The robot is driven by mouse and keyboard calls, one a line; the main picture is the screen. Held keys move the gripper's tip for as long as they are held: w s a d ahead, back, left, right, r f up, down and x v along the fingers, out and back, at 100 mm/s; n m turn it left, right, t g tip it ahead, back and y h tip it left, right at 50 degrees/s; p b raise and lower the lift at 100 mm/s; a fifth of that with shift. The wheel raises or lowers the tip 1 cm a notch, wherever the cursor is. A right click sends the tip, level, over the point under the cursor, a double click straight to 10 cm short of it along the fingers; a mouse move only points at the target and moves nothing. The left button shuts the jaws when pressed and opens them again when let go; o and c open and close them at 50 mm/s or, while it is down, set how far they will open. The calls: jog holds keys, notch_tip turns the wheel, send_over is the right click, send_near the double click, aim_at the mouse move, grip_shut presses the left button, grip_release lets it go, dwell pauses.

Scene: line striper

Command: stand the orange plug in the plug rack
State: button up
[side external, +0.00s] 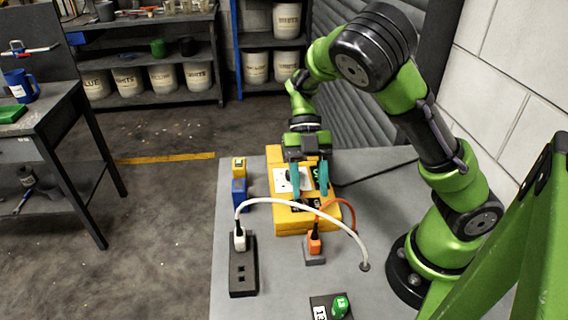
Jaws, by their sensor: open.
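The orange plug (315,242) stands upright on a small grey block (316,258) in front of the yellow box, with an orange cord rising from it. A black strip with square openings, apparently the plug rack (243,278), lies to the left. A white plug (240,241) stands at its far end, and two openings nearer the camera are bare. My gripper (309,194) points down over the yellow box, behind the orange plug and apart from it. Its two teal fingers are spread. A small dark item by the left finger is unclear.
The yellow box (290,224) has a white panel (281,181) on top. A white cable (300,203) arcs from the white plug across the orange plug's area to the table. A blue and yellow item (239,181) stands back left. A green knob (341,306) sits at the front.

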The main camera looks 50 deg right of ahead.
aim_at(313, 231)
jog(key=shift+x, duration=5)
grip_shut()
